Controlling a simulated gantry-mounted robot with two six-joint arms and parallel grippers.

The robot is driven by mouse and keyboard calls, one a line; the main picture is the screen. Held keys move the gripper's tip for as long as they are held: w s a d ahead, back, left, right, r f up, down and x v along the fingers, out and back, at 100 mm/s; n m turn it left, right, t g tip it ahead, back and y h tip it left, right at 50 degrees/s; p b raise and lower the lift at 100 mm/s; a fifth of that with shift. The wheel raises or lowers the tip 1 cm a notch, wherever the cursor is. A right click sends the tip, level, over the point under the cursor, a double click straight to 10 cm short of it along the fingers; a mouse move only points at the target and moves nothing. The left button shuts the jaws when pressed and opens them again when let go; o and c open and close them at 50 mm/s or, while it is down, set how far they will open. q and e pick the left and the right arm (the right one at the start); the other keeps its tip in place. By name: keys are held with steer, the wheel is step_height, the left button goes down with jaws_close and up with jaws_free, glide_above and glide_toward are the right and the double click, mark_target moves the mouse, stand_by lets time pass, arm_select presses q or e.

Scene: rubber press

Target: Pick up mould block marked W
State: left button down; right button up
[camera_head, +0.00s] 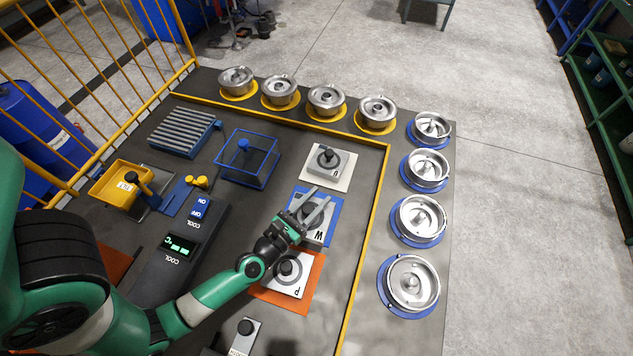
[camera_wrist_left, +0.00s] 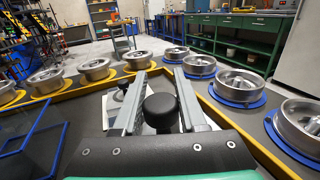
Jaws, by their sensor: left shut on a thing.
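The mould block marked W (camera_head: 319,236) is a pale plate with a dark round centre, on a blue mat (camera_head: 336,206). My left gripper (camera_head: 318,197) reaches over it from the lower left and covers part of it. In the left wrist view, a black round knob (camera_wrist_left: 160,111) sits between the two fingers (camera_wrist_left: 160,76) of the gripper, which is shut on it. I cannot tell whether the block is clear of the mat. My right gripper is not in view.
Block P (camera_head: 286,274) on an orange mat lies just nearer, under my left arm. Another block (camera_head: 328,161) with a black knob lies farther back. A blue wire frame (camera_head: 248,160) stands to the left. Metal moulds on yellow and blue discs line the far and right edges.

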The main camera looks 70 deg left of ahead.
arm_select(q)
step_height(320, 180, up, 3)
steer(key=p, duration=0.3)
glide_above(315, 236)
steer(key=a, duration=0.1)
steer(key=shift+w+a, duration=0.2)
steer(key=shift+w, duration=0.2)
steer(key=shift+s+d+r, duration=0.2)
steer(key=shift+s+d, duration=0.2)
steer(key=shift+d, duration=0.35)
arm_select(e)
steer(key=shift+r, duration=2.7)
